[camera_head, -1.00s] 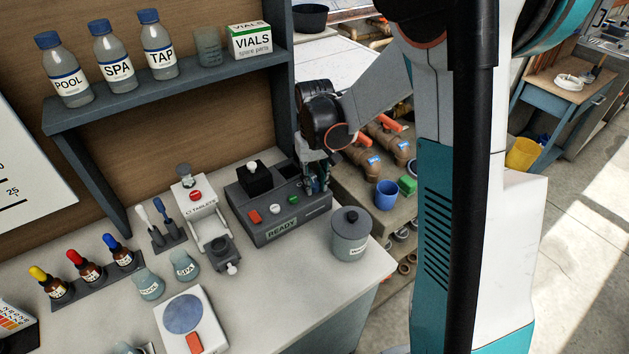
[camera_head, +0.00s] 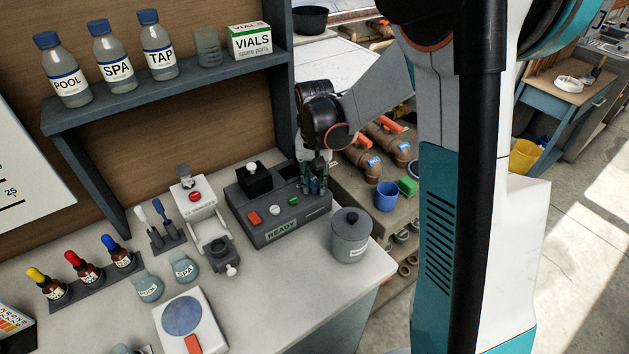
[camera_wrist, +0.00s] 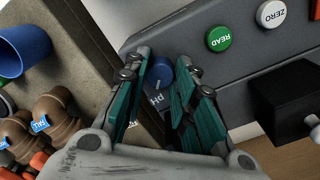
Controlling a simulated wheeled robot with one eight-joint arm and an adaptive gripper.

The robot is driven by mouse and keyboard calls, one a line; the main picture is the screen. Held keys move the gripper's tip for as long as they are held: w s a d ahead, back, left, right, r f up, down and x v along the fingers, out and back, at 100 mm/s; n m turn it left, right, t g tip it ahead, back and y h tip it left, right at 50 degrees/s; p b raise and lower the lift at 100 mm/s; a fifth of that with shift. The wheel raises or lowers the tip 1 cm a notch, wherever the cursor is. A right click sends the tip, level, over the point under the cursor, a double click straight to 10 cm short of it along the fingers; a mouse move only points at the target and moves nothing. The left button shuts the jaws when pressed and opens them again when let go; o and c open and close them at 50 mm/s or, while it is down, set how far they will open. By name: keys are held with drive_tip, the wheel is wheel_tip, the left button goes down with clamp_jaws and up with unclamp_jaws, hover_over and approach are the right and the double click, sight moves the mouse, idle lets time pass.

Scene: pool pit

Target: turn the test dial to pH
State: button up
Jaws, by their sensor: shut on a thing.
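The test dial is a small blue round knob (camera_wrist: 159,74) on the grey test meter (camera_head: 265,228), at the meter's right end. In the wrist view the knob sits between my two fingers, and my gripper (camera_wrist: 164,72) is shut on it. A "PH" label (camera_wrist: 156,99) shows beside the knob. A faint mark shows on the knob, but I cannot tell exactly which setting it points to. In the head view my gripper (camera_head: 315,177) reaches down onto the meter's right end and hides the dial. The meter's display (camera_head: 281,231) reads READY.
The meter also carries a black block (camera_head: 254,178), a red button (camera_head: 254,218), a white ZERO button (camera_wrist: 271,14) and a green READ button (camera_wrist: 219,38). A lidded grey pot (camera_head: 350,236) stands right of it. A blue cup (camera_head: 386,195) is beyond the bench edge.

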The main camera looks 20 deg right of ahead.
sight(314, 185)
drive_tip(key=o, duration=1.1)
wheel_tip(314, 185, up, 12)
idle(0.5)
drive_tip(key=s+a+n+t, duration=0.1)
drive_tip(key=s+n+t, duration=0.1)
drive_tip(key=s, duration=0.4)
drive_tip(key=s+a+n+t+b, duration=0.1)
drive_tip(key=s+a+n+t, duration=0.1)
drive_tip(key=s, duration=0.5)
drive_tip(key=s+a+r+n+t+b, duration=0.1)
drive_tip(key=s+a+n+t, duration=0.1)
drive_tip(key=s, duration=0.5)
drive_tip(key=shift+s+a+r+t, duration=0.1)
drive_tip(key=shift+s+a+t, duration=0.15)
drive_tip(key=shift+t, duration=0.35)
